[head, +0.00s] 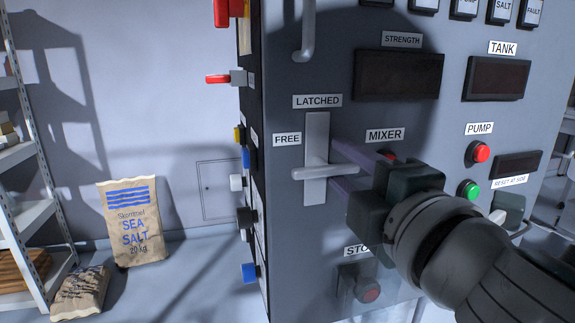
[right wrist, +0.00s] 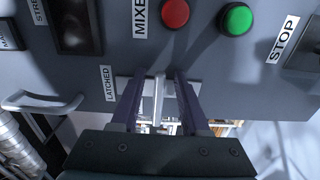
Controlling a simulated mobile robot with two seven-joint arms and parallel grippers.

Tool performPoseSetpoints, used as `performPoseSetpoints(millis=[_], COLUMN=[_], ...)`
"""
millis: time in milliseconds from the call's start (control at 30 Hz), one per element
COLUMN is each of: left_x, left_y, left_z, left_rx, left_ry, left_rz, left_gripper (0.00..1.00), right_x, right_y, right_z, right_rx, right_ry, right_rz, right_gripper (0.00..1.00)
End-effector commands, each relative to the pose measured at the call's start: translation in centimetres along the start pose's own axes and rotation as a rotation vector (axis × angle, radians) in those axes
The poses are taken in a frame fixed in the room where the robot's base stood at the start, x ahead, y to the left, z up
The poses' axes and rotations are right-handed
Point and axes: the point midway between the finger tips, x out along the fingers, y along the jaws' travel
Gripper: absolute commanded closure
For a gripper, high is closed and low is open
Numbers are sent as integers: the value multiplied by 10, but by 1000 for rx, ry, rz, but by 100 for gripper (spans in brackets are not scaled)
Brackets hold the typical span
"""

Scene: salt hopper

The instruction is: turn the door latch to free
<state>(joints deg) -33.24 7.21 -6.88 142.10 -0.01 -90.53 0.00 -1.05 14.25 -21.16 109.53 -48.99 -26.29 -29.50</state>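The door latch is a pale grey handle (head: 325,171) on an upright plate (head: 316,130) on the grey cabinet front. In the head view the handle lies across the plate, below the LATCHED label (head: 317,101) and right of the FREE label (head: 287,139). My right gripper (head: 338,168) comes from the right with its fingers above and below the handle's right part. In the right wrist view the handle (right wrist: 158,97) stands between the two fingers of the gripper (right wrist: 158,92), with gaps on both sides. The right gripper is open. My left gripper is not in view.
The cabinet front carries a red button (head: 480,153), a green button (head: 469,189) and a dark display (head: 398,75). A curved grey handle (head: 307,35) hangs above the latch.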

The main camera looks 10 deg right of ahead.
Motion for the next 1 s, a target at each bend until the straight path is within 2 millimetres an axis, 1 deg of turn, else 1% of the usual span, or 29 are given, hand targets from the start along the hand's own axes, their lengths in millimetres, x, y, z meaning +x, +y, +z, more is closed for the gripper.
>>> performPoseSetpoints(millis=[167,267,367,600,700,833,1000], left_x=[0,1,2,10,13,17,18], left_y=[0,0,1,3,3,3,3], left_z=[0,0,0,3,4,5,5], left_rx=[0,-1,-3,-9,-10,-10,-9], left_ry=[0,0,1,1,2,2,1], left_rz=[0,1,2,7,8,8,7], left_gripper=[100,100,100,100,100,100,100], right_x=[0,-4,-15,-60,-77,-91,-99], right_y=[0,-1,-2,-3,-2,-2,0], right_z=[0,0,0,0,0,0,0], right_rx=[-1,-1,0,0,0,0,-1], right_ry=[0,1,1,1,0,0,0], right_rz=[0,0,-2,-3,-2,-2,0], right_gripper=[55,55,55,55,55,55,55])
